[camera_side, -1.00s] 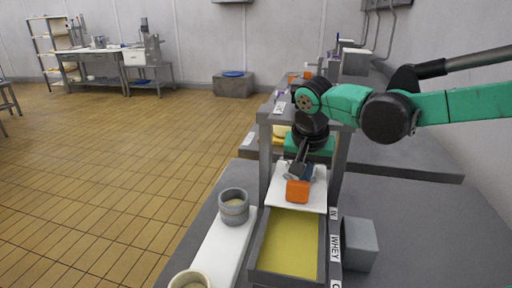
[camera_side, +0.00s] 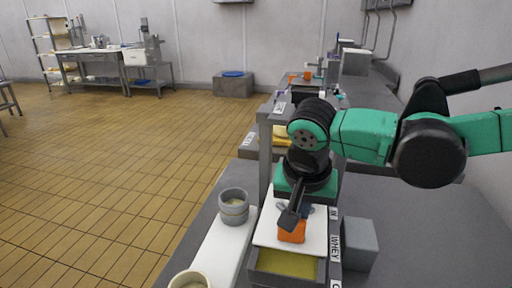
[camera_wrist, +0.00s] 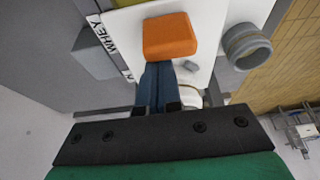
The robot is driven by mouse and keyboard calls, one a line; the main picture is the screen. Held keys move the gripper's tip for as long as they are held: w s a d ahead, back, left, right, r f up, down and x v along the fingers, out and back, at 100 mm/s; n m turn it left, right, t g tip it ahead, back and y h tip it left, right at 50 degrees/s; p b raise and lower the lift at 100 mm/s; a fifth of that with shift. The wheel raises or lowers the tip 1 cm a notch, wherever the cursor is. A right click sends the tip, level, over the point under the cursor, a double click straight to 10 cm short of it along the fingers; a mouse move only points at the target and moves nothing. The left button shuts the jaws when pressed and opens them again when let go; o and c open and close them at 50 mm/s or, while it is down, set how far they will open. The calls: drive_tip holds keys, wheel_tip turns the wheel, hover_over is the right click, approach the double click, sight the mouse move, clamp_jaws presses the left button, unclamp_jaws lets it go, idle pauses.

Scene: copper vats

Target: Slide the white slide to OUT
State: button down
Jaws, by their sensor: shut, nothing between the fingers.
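The white slide (camera_side: 268,231) is a flat white plate with an orange block-shaped handle (camera_side: 291,233) on it. It lies over the grey trough (camera_side: 252,276) and covers its far part; yellow whey (camera_side: 290,263) shows at the near end. My gripper (camera_side: 288,219) is shut and empty, low over the slide, right behind the orange handle. In the wrist view the handle (camera_wrist: 170,36) is at the finger ends and appears to touch them. The label at the trough's side reads IN and WHEY (camera_side: 336,246); its nearer end is cut off.
A grey cup (camera_side: 233,207) stands left of the trough on a white strip, with a cream cup (camera_side: 188,280) nearer. A grey block (camera_side: 359,243) stands on the right. Grey posts (camera_side: 265,160) of a frame rise around my wrist. The bench at far right is clear.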

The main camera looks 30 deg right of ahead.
drive_tip(key=s+a, duration=0.5)
drive_tip(key=shift+a, duration=0.1)
idle(0.3)
drive_tip(key=v, duration=1)
drive_tip(key=w+d+f+n+t+y, duration=0.2)
drive_tip(key=w+f+n+y, duration=0.1)
drive_tip(key=w, duration=0.3)
drive_tip(key=w+d+f+n+t+y, duration=0.1)
drive_tip(key=w+d+f+n+y, duration=0.15)
drive_tip(key=w, duration=0.35)
drive_tip(key=d, duration=0.2)
drive_tip(key=d+n+t, duration=0.1)
drive_tip(key=d, duration=0.1)
drive_tip(key=d+t, duration=0.1)
drive_tip(key=d, duration=0.1)
drive_tip(key=shift+s+f+n+h, duration=0.25)
drive_tip(key=shift+f+n, duration=0.1)
drive_tip(key=s+d+f+n+h, duration=0.1)
drive_tip(key=s+d+f+h, duration=0.1)
drive_tip(key=s+d, duration=0.4)
drive_tip(key=shift+d+f+n, duration=0.15)
drive_tip(key=shift+f+n, duration=0.25)
drive_tip(key=shift+f, duration=0.3)
